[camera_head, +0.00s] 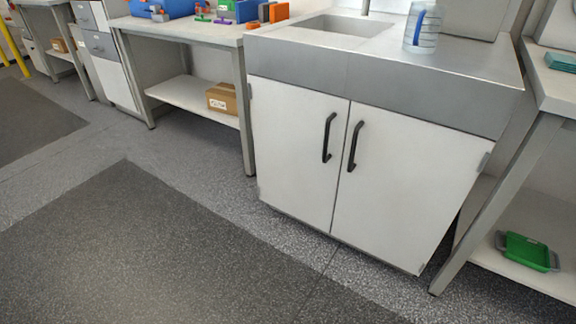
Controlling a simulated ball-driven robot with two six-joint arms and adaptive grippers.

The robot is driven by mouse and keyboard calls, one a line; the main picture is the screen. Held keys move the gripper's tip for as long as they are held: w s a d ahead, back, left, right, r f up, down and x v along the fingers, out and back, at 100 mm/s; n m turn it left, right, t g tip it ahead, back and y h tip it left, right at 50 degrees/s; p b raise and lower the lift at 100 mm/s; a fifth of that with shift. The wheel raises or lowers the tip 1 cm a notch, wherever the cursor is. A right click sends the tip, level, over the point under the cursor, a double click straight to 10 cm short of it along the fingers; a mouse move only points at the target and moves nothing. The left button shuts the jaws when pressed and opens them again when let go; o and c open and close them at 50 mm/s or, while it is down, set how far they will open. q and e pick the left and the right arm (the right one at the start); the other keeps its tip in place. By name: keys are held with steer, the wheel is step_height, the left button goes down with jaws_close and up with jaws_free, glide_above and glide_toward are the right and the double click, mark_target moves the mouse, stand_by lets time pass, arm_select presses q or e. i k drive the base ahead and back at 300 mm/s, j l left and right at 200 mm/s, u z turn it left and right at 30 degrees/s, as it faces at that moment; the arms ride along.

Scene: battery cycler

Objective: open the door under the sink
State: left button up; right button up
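The sink cabinet stands right of the middle in the head view, with a grey metal top and a basin (345,24) set into it. Under it are two white doors side by side, a left door (290,145) and a right door (395,185). Both look shut, with a narrow gap between them. The left door has a black bar handle (328,137) and the right door has a black bar handle (355,146), both near the middle seam. Neither of my grippers shows in this view.
A clear jug (423,28) stands on the sink top. A workbench (195,92) with a cardboard box (221,98) on its shelf is at the left. Another bench at the right holds a green tray (527,251) on its low shelf. The floor (130,250) before the cabinet is clear.

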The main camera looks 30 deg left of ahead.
mark_target(300, 132)
steer(key=j+u, duration=0.15)
steer(key=u, duration=0.35)
steer(key=i+u, duration=0.15)
steer(key=u, duration=0.3)
